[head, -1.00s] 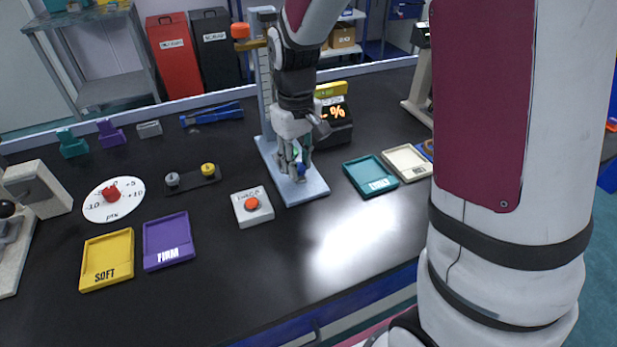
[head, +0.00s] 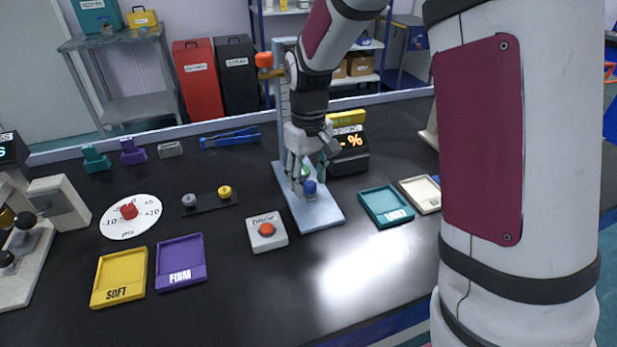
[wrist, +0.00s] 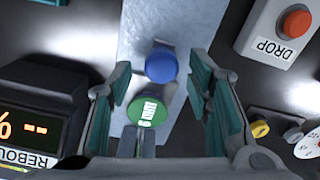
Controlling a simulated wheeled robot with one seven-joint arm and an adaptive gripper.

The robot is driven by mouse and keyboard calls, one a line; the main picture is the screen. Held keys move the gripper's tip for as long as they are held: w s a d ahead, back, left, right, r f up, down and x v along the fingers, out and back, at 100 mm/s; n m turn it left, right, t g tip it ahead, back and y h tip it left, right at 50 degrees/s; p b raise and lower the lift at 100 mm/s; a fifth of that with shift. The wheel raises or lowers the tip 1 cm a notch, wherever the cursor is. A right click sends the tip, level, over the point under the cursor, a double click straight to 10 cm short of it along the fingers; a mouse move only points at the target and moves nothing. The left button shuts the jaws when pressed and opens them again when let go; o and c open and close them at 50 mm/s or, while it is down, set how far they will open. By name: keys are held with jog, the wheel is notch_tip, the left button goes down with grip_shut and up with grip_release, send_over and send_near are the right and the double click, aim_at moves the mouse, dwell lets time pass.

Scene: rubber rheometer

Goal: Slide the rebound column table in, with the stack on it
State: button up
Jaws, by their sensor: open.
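The rebound column (head: 284,105) stands upright on a pale grey base plate (head: 322,216). On the plate is a round blue knob (head: 309,187), with a green disc (head: 305,172) just behind it. In the wrist view the blue knob (wrist: 161,65) is near the fingertips, and the green disc (wrist: 148,108), with white lettering, is between the fingers. My gripper (head: 306,180) is open over the plate; in the wrist view its teal-padded fingers (wrist: 158,70) are apart on either side. I cannot tell whether a finger touches either piece. The table under the stack is mostly hidden.
A teal tray (head: 386,206) lies farther right, purple and yellow trays (head: 119,278) to the left.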

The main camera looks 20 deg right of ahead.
aim_at(309, 182)
notch_tip(309, 182, up, 7)
jog(key=shift+f, duration=0.1)
jog(key=shift+r, duration=0.35)
dwell(0.3)
jog(key=shift+s+r, duration=0.15)
jog(key=shift+r, duration=0.1)
jog(key=s+r+m+t+p, duration=0.15)
jog(key=s+r+p, duration=0.25)
jog(key=s+r, duration=0.95)
jog(key=s+m+t+p, duration=0.1)
jog(key=s+p, duration=0.3)
jog(key=s, duration=1.2)
jog(key=shift+s+d+r+t, duration=0.2)
jog(key=shift+r+t, duration=0.25)
jog(key=shift+t, duration=0.4)
